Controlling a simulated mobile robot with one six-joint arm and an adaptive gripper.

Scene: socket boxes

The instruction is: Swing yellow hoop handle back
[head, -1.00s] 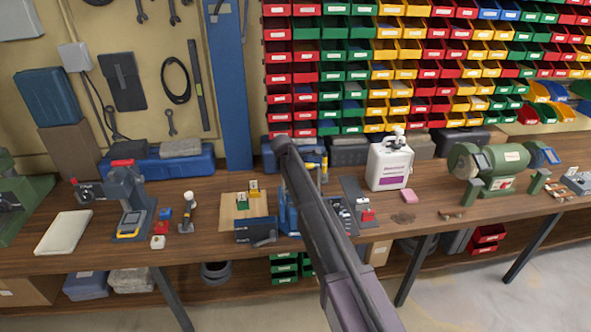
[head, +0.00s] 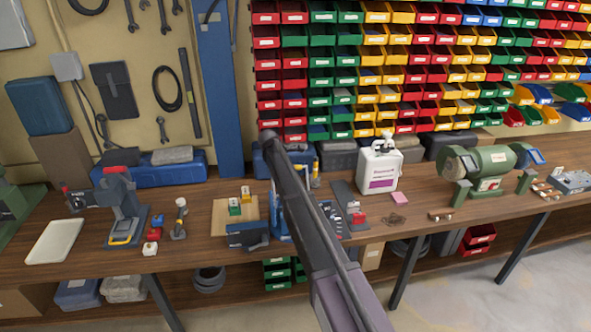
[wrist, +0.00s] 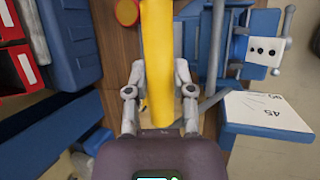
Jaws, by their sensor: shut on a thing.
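In the wrist view a thick yellow bar, the yellow hoop handle (wrist: 157,35), runs from the top edge down between my fingers. My gripper (wrist: 160,72) is shut on it, with one grey finger on each side. Only part of the handle shows, so the rest of the hoop and its pivots cannot be made out. In the head view my dark arm stands in front of the middle of the bench and hides my gripper.
The wrist view shows a blue fixture with a white socket plate (wrist: 263,50) on the right, a white plate marked 45 (wrist: 262,108) below it, and red bins (wrist: 18,65) at left. In the head view a white jug (head: 380,168) and a green grinder (head: 487,170) stand right of my arm.

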